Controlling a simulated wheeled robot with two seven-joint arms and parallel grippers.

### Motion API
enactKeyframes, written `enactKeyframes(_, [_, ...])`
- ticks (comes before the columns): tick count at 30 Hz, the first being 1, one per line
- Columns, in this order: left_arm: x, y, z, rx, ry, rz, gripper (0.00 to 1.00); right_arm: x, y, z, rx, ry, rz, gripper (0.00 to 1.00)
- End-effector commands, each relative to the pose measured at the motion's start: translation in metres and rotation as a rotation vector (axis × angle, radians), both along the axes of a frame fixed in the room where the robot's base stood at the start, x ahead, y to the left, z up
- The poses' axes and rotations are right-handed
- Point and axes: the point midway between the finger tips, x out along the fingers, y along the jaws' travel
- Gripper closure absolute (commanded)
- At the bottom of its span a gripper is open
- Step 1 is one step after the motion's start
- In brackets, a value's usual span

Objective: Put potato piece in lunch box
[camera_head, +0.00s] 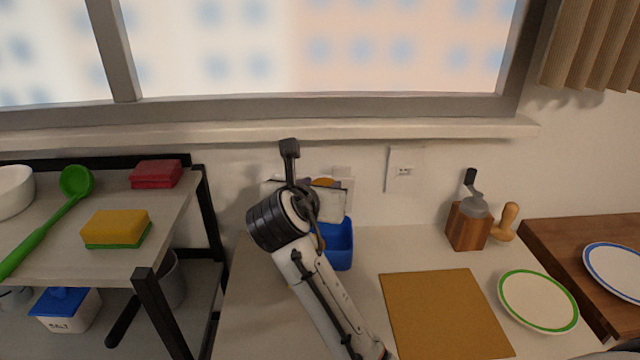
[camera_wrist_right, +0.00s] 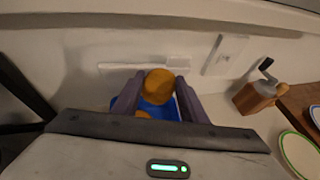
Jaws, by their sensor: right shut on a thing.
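My right gripper (camera_head: 321,184) is shut on an orange-brown potato piece (camera_wrist_right: 159,82), which sits between the two fingertips in the right wrist view. In the head view only a little of this piece shows behind my wrist. The blue lunch box (camera_head: 341,246) stands on the counter, partly hidden by my right arm. In the right wrist view the blue box (camera_wrist_right: 160,110) shows below and behind the held piece, between the fingers. Another orange piece (camera_wrist_right: 143,115) shows low in that view, seemingly in the box. My left gripper is not in view.
A brown cutting board (camera_head: 443,313) and a green-rimmed plate (camera_head: 538,301) lie to the right. A wooden grinder (camera_head: 468,227) stands near the wall. A shelf (camera_head: 60,240) with a sponge (camera_head: 117,226) and green ladle (camera_head: 50,221) is at left. The wall and window sill are close behind.

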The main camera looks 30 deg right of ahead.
Motion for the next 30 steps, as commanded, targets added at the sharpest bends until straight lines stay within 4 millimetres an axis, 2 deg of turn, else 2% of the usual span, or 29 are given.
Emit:
enactKeyframes(5, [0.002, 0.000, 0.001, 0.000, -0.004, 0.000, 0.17, 0.005, -0.006, -0.009, -0.001, 0.002, -0.010, 0.83])
enactKeyframes(14, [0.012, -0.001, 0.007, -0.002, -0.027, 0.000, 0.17, 0.005, -0.006, -0.043, -0.003, 0.003, -0.009, 0.83])
enactKeyframes(18, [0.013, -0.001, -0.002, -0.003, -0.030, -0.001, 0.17, 0.005, -0.006, -0.057, -0.002, 0.001, -0.009, 0.83])
enactKeyframes(30, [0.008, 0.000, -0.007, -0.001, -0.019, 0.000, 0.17, 0.005, -0.006, -0.060, -0.001, 0.000, -0.009, 0.83])
